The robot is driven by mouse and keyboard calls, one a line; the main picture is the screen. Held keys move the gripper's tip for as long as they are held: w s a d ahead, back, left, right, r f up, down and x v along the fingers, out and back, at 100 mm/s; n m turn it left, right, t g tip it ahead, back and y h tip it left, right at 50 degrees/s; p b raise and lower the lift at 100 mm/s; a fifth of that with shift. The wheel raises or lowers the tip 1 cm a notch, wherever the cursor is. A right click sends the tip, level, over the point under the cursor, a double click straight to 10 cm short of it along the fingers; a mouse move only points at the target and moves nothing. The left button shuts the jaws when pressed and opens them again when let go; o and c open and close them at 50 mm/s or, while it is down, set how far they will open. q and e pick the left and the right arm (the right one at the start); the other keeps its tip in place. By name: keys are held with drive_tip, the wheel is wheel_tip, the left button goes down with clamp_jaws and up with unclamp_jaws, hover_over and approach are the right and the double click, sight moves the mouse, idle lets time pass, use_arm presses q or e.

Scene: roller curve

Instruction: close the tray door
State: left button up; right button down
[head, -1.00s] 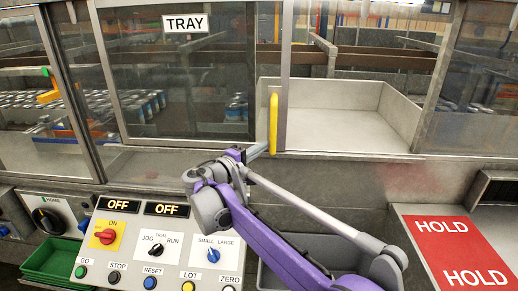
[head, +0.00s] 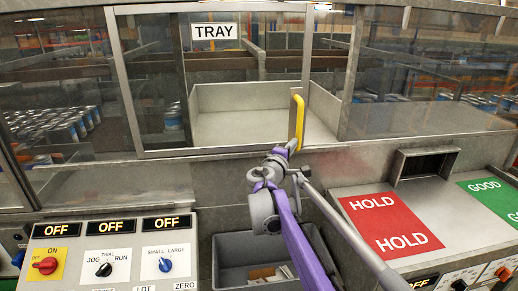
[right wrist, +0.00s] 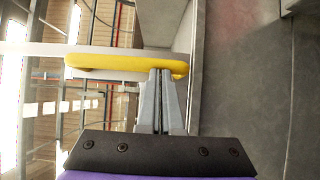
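The tray door (head: 240,105) is a clear sliding panel in a grey metal frame with a TRAY sign (head: 214,31) at its top. It covers most of the grey tray (head: 235,97); a gap stays uncovered between the door's right edge and the post. The yellow handle (head: 298,121) stands upright on that edge and also shows in the right wrist view (right wrist: 110,64). My right gripper (head: 290,147) is at the handle's lower end. In the right wrist view its fingers (right wrist: 160,74) are together and overlap the handle; contact cannot be told for certain. My left gripper is out of view.
A control panel (head: 112,262) with OFF displays and knobs stands at the lower left. A grey bin (head: 235,262) sits below the ledge. A red HOLD plate (head: 390,224) and a green GOOD plate (head: 492,196) lie at the right. A metal post (head: 350,75) stands right of the gap.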

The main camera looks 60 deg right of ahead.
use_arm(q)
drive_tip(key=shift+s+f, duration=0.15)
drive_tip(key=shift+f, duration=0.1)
use_arm(e)
drive_tip(key=s+d, duration=1)
drive_tip(key=s, duration=0.2)
drive_tip(key=shift+d, duration=0.3)
drive_tip(key=shift+w, duration=0.15)
